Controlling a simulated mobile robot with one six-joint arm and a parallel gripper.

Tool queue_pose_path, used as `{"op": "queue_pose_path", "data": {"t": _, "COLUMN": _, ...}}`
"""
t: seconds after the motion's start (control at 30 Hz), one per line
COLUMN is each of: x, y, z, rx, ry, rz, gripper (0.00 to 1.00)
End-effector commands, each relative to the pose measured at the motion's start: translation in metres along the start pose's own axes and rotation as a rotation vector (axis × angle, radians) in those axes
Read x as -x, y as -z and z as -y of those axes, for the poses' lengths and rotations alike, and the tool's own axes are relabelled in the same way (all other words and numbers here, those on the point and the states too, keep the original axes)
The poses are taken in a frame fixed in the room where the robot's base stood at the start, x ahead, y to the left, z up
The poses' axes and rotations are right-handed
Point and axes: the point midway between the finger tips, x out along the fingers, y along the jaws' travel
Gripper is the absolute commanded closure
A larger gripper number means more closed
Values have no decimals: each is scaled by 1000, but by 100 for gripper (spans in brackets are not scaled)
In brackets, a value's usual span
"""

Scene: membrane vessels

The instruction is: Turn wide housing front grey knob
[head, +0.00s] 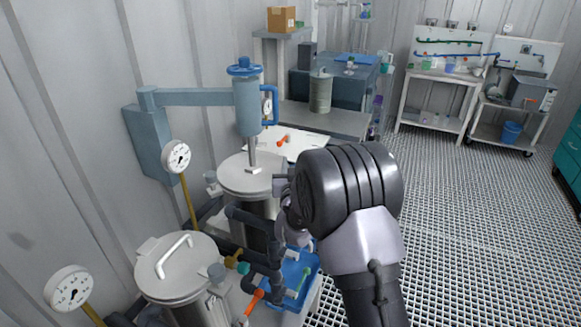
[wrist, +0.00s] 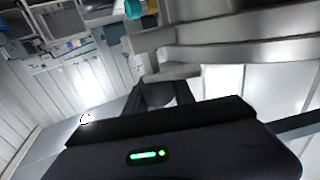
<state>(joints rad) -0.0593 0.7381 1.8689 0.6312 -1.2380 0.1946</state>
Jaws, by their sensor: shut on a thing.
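A wide steel housing (head: 252,176) with a flat round lid stands below the blue lift arm in the head view. Its curved metal wall and rim fill the upper right of the wrist view (wrist: 235,38). My gripper (head: 284,192) is at the right front side of this housing, partly hidden by my dark wrist. In the wrist view my gripper's fingers (wrist: 165,94) reach to the housing's side and are shut on a small grey part, the front grey knob, mostly hidden between them. How far the knob is turned cannot be told. Another grey knob (head: 211,178) shows on the housing's left.
A second steel vessel (head: 178,265) with a handled lid stands nearer at left, with a grey knob (head: 216,272). Dark pipes (head: 252,220), a blue tray (head: 300,268) and pressure gauges (head: 176,156) crowd around. The blue lift column (head: 247,105) hangs above. The grated floor at right is clear.

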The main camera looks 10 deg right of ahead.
Motion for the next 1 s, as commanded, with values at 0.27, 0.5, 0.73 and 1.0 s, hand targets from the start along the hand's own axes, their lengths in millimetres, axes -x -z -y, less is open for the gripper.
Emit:
{"op": "queue_pose_path", "data": {"t": 0.27, "x": 1, "y": -1, "z": -5, "rx": -1, "ry": -249, "rz": 1, "gripper": 100}}
{"op": "queue_pose_path", "data": {"t": 0.5, "x": 2, "y": 0, "z": -10, "rx": -1, "ry": -438, "rz": 0, "gripper": 100}}
{"op": "queue_pose_path", "data": {"t": 0.73, "x": 4, "y": 0, "z": -14, "rx": -2, "ry": -563, "rz": 0, "gripper": 100}}
{"op": "queue_pose_path", "data": {"t": 1.0, "x": 5, "y": 0, "z": -17, "rx": -2, "ry": -635, "rz": -1, "gripper": 100}}
